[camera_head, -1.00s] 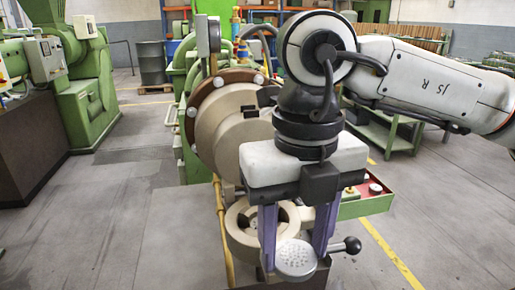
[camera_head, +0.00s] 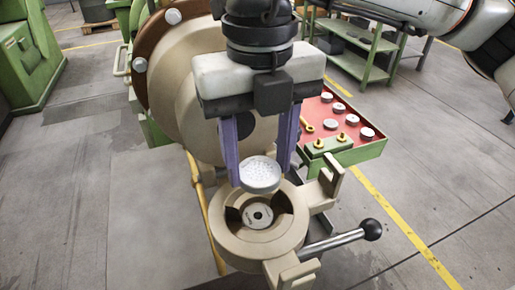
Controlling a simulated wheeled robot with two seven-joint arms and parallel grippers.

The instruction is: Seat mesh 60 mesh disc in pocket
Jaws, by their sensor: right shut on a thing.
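My right gripper (camera_head: 262,180) points down with its two purple fingers shut on a pale grey mesh disc (camera_head: 261,177), which has small marks on its face. The disc is held above and toward the far side of a round beige ring-shaped holder (camera_head: 235,243). The holder's pocket (camera_head: 258,214) is open and shows a pale round piece with a dark centre hole at its bottom. The disc looks apart from the holder, though its near edge overlaps the far side of the pocket in the picture. My left gripper is not in view.
A red tray (camera_head: 340,150) with several round discs and yellow-knobbed parts stands at the right. A lever with a black ball knob (camera_head: 371,229) sticks out right of the holder. A large beige flange (camera_head: 178,85) stands close behind on the left.

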